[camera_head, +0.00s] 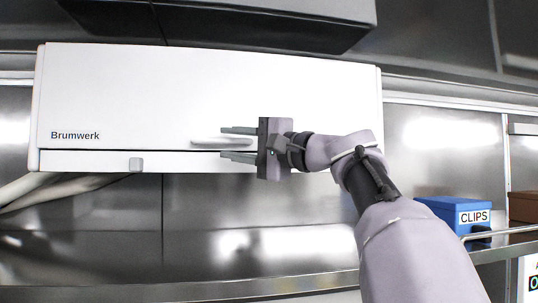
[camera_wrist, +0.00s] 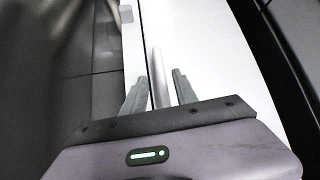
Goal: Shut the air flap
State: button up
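A white wall unit marked Brumwerk (camera_head: 100,90) spans the upper left in the head view. Its wide front panel, apparently the air flap (camera_head: 250,85), ends at a dark seam above a narrow lower strip (camera_head: 190,162). A pale bar handle (camera_head: 205,141) sits near the panel's lower edge. It also shows as a grey bar in the wrist view (camera_wrist: 158,75). My gripper (camera_head: 238,143) is open, with one finger above the handle and one below. In the wrist view its fingers (camera_wrist: 160,90) lie on either side of the bar, apparently apart from it.
A small grey tab (camera_head: 136,164) is on the lower strip. Pale hoses (camera_head: 50,188) run below the unit at left. A dark box-shaped fixture (camera_head: 230,22) hangs above. A blue CLIPS box (camera_head: 455,212) stands on the right shelf. The steel wall below is clear.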

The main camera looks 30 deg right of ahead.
jog(key=b+v, duration=0.3)
jog(key=v, duration=1)
jog(key=shift+s, duration=0.25)
